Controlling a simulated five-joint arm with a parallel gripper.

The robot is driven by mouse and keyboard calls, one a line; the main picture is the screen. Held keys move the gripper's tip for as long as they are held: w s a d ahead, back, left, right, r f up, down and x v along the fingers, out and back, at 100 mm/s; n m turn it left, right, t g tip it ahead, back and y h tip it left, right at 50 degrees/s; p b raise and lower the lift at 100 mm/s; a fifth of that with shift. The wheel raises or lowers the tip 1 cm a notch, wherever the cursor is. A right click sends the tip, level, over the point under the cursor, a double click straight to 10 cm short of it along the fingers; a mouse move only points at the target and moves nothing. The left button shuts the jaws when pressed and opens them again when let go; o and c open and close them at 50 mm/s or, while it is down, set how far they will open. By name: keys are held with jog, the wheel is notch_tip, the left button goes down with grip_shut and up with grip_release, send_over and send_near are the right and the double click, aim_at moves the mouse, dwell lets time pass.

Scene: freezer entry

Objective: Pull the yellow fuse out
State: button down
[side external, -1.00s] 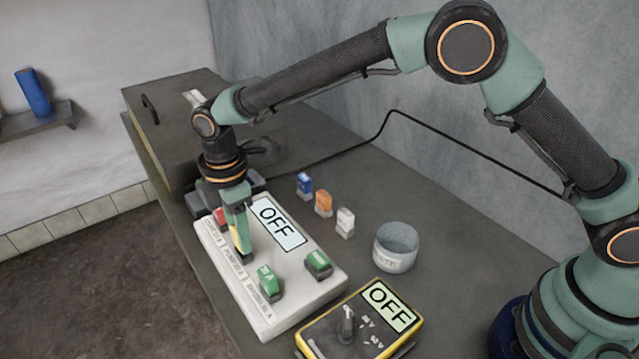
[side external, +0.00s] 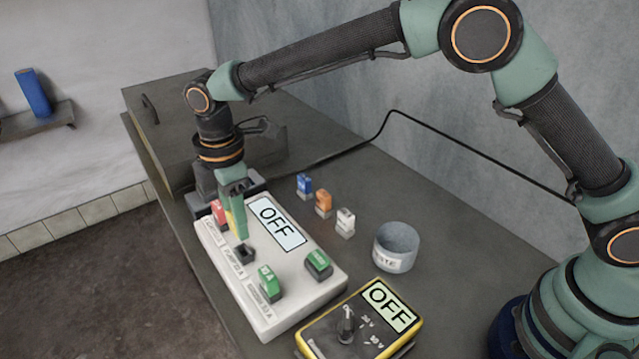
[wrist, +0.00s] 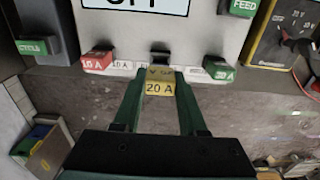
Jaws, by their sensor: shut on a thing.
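The yellow fuse (side external: 238,224), marked 20 A in the wrist view (wrist: 160,88), is between the two green fingers of my gripper (side external: 236,218). My gripper is shut on it and holds it above the white fuse box (side external: 290,285). A dark empty socket (side external: 244,254) shows in the box below the fuse; it also shows in the wrist view (wrist: 160,57). A red fuse (side external: 219,212) and a green fuse (side external: 268,284) sit in the box on either side. The box's display (side external: 277,224) reads OFF.
Blue (side external: 304,184), orange (side external: 323,203) and white (side external: 345,223) fuses stand on the bench behind the box. A grey cup (side external: 396,250) stands to their right. A yellow-edged meter (side external: 362,320) reading OFF lies in front. A green FEED switch (side external: 318,264) is on the box.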

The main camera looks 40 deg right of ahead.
jog(key=shift+r, duration=1.1)
